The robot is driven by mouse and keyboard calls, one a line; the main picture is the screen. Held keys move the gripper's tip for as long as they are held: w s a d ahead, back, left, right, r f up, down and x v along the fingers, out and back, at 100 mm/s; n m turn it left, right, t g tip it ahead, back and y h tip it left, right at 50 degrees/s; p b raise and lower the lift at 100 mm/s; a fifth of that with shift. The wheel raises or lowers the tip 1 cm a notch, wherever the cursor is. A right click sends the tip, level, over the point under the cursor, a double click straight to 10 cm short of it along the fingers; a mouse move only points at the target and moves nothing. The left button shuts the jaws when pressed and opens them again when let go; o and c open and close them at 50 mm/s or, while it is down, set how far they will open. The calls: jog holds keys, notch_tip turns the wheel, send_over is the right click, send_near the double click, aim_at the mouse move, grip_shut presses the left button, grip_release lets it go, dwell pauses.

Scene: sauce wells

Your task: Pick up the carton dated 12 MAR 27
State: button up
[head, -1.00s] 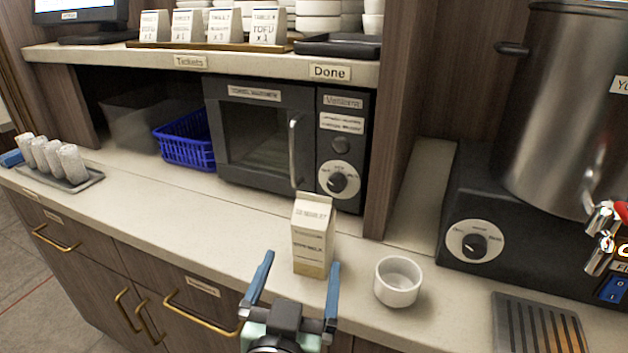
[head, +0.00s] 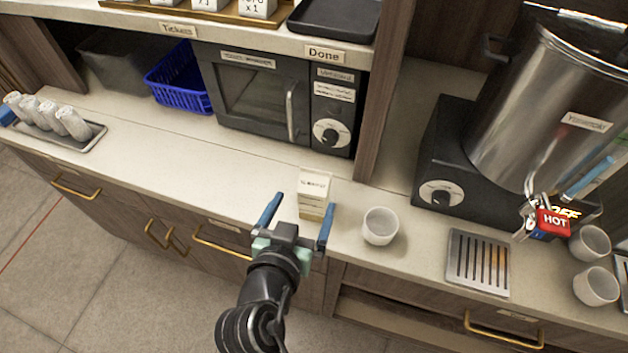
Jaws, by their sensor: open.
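A small cream carton (head: 313,190) with a folded top stands upright on the counter, in front of the microwave. It has printed text on its top and side, too small and blurred to read a date. My gripper (head: 304,202) is open and empty, in front of the carton in the head view. Its two blue fingers point at the carton, the left one to the left of it and the right one by its lower right edge. I cannot tell how far the fingertips are from it.
A white cup (head: 380,226) stands close to the right of the carton. A drip grate (head: 479,262) and a large steel urn (head: 545,110) are farther right. A dark microwave (head: 275,100) is behind. The counter left of the carton is clear up to a tray of wrapped rolls (head: 90,140).

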aim_at(318, 172)
jog(key=p+x, duration=0.2)
jog(key=x, duration=1)
jog(key=shift+w+d, duration=0.1)
jog(key=shift+d, duration=0.05)
grip_shut()
jog(key=shift+r, duration=0.2)
dwell(0.3)
